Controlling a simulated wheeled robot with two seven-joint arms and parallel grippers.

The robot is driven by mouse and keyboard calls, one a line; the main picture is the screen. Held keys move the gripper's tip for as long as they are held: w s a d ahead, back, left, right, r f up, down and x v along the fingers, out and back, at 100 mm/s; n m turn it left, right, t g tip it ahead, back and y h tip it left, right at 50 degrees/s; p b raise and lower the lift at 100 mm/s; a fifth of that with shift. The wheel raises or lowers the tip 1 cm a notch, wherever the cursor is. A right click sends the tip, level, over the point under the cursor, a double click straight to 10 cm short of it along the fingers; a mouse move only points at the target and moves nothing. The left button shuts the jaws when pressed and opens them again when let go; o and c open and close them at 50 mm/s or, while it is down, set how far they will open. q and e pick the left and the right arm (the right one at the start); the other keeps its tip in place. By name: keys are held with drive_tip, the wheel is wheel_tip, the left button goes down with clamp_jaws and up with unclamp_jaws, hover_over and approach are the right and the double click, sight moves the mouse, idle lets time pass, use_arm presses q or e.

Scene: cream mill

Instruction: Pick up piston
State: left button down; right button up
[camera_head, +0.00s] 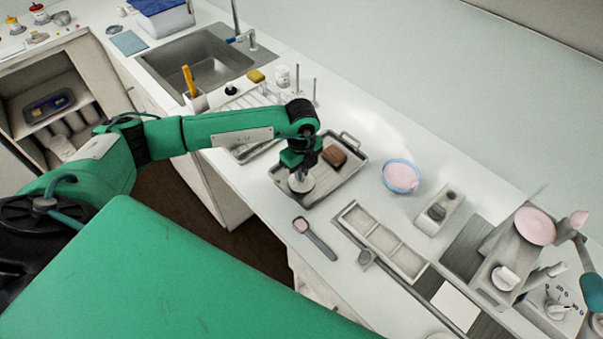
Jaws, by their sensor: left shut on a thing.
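My left gripper (300,168) points down over the near left part of a metal tray (331,184) on the counter. It is shut on the piston (301,183), whose pale round disc end shows just below the fingers. The fingers hide the upper part of the piston. I cannot tell whether the disc touches the tray or hangs just above it. My right gripper is not in view.
A brown block (334,156) lies in the tray close beside the gripper. A blue-rimmed bowl (401,177), a compartment tray (384,242) and a mill (517,250) stand to the right. The sink (207,62) lies behind left. Some counter is clear beyond the tray.

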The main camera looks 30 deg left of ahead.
use_arm(q)
wheel_tip(320, 180, up, 20)
drive_tip(key=b, duration=0.5)
drive_tip(key=shift+b, duration=0.3)
